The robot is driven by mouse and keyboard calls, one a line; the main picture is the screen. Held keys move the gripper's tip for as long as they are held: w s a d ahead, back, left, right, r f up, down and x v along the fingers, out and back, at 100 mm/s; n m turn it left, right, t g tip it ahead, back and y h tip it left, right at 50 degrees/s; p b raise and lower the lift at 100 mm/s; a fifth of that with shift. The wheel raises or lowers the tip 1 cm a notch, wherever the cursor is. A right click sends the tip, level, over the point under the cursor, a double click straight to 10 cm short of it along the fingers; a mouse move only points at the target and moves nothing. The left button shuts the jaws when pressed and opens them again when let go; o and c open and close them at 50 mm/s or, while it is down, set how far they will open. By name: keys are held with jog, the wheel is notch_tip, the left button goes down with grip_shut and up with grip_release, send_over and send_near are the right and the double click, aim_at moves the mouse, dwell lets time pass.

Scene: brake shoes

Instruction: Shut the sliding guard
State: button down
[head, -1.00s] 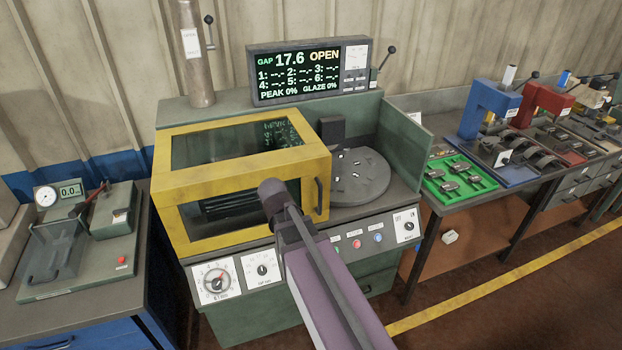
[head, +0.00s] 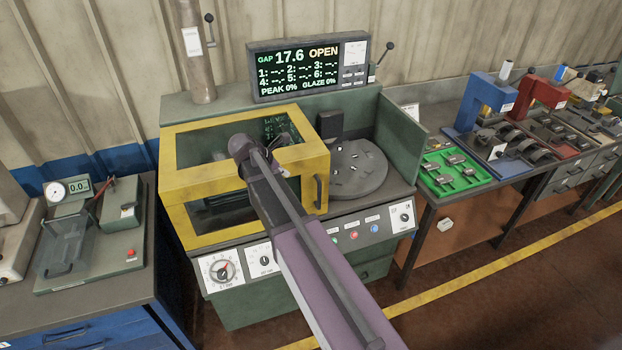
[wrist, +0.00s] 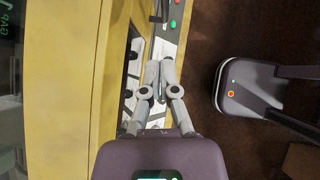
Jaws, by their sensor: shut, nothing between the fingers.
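The sliding guard (head: 184,222) is a yellow frame with clear panels over the left part of the green machine. The turntable (head: 352,170) to its right is uncovered, and the display (head: 309,68) reads OPEN. The guard's dark upright handle (head: 318,190) is at the right end of its front face; it also shows at the top of the wrist view (wrist: 157,11). My gripper (wrist: 163,63) is shut and empty, fingers pointing toward the handle but apart from it, just in front of the guard's yellow frame (wrist: 75,95). In the head view my arm hides the gripper.
The control panel (head: 372,226) with dials and buttons lies below the guard. A green side wall (head: 400,140) bounds the turntable at right. A gauge bench (head: 95,235) stands left, and a bench with a green tray (head: 455,168) and presses stands right.

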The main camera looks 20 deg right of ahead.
jog(key=shift+f, duration=0.1)
dwell(0.3)
jog(key=b, duration=0.8)
send_near(312, 180)
jog(key=s+d+f, duration=0.1)
jog(key=s+f, duration=0.2)
jog(key=f, duration=0.1)
jog(key=shift+w+d+f, duration=0.1)
jog(key=shift+d, duration=0.9)
jog(key=shift+w+d, duration=0.15)
jog(key=shift+d, duration=0.8)
